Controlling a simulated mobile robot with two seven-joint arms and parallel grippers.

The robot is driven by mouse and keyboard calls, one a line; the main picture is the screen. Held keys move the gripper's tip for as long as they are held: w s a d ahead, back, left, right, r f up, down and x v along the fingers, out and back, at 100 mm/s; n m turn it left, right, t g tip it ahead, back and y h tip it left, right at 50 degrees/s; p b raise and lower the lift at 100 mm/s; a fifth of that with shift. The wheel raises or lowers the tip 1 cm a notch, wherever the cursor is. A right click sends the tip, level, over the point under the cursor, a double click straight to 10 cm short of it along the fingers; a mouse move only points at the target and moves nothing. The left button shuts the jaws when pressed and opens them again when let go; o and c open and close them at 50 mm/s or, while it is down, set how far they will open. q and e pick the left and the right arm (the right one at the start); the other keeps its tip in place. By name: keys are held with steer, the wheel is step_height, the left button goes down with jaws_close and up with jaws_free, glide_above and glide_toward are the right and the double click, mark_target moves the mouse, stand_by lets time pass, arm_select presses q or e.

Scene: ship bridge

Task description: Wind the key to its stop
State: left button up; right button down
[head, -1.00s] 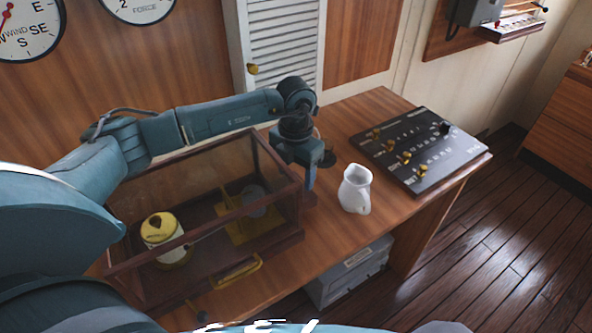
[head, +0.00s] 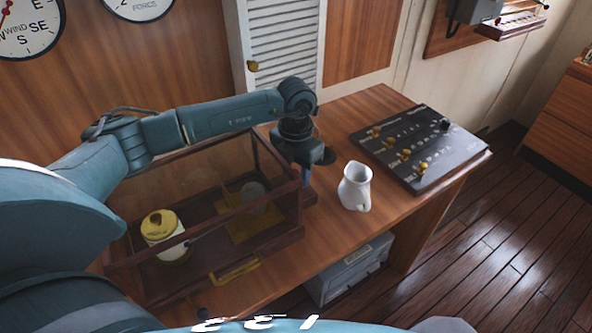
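A dark wood-framed glass case (head: 200,265) stands on the wooden desk. Inside at its left is a pale drum (head: 163,232) with a yellow top. A small brass-and-dark piece (head: 156,218) sits on that top; it may be the key, but it is too small to be sure. A brass plate with a grey round part is inside at the right. My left gripper (head: 306,178) points down at the case's right end, clear of the drum. Its fingers are seen edge-on, so I cannot tell if they are apart or hold anything. My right gripper is out of view.
A white jug (head: 355,187) stands just right of my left gripper. A black control panel (head: 420,148) with brass knobs lies farther right. A brass handle (head: 234,271) is on the case's front. A grey box (head: 350,268) sits below the desk.

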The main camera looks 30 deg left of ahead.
arm_select(q)
steer(key=shift+m+b, duration=0.35)
steer(key=shift+m, duration=0.05)
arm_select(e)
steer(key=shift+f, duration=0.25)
arm_select(q)
steer(key=shift+f, duration=0.1)
steer(key=m+b, duration=0.2)
steer(key=shift+m, duration=0.3)
steer(key=m+b, duration=0.3)
steer(key=shift+d+m, duration=0.1)
steer(key=shift+m, duration=0.7)
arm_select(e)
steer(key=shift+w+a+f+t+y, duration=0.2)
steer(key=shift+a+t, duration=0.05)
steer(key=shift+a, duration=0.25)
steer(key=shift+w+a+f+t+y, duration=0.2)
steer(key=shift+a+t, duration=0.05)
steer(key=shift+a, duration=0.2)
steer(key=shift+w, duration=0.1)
arm_select(q)
steer(key=o, duration=1)
steer(key=shift+r, duration=0.25)
